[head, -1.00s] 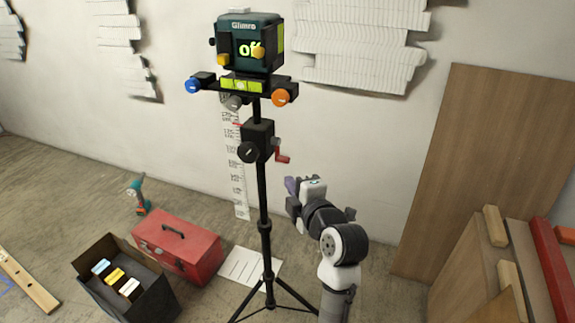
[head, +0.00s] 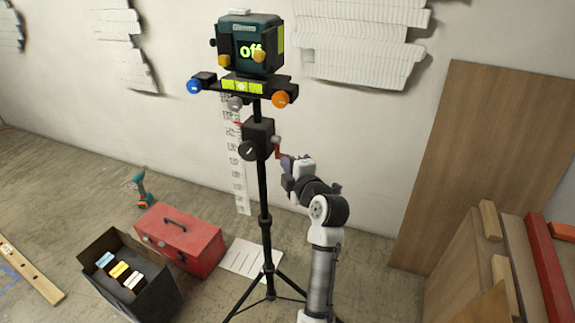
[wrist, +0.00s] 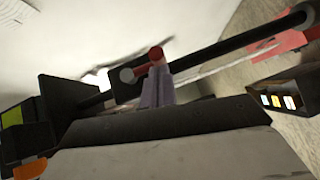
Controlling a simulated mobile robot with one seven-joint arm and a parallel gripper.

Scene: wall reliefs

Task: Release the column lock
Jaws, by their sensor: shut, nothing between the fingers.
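A black tripod column (head: 263,200) stands upright and carries a black clamp block (head: 259,136). A round black knob with a pale mark (head: 249,150) is on the block's front left. A red crank (head: 279,149) is on its right side. My gripper (head: 287,162) is beside the crank's lower end, with its fingers together and nothing held. In the wrist view the closed fingers (wrist: 157,88) point at the red crank end (wrist: 155,54), very near it; I cannot tell whether they touch. I cannot make out the black knob in the wrist view.
A laser level (head: 250,45) reading "off" sits on top, above blue (head: 194,86) and orange (head: 281,99) knobs. A red toolbox (head: 180,240) and an open black box (head: 130,278) stand left of the tripod. Wooden boards (head: 460,170) lean at right.

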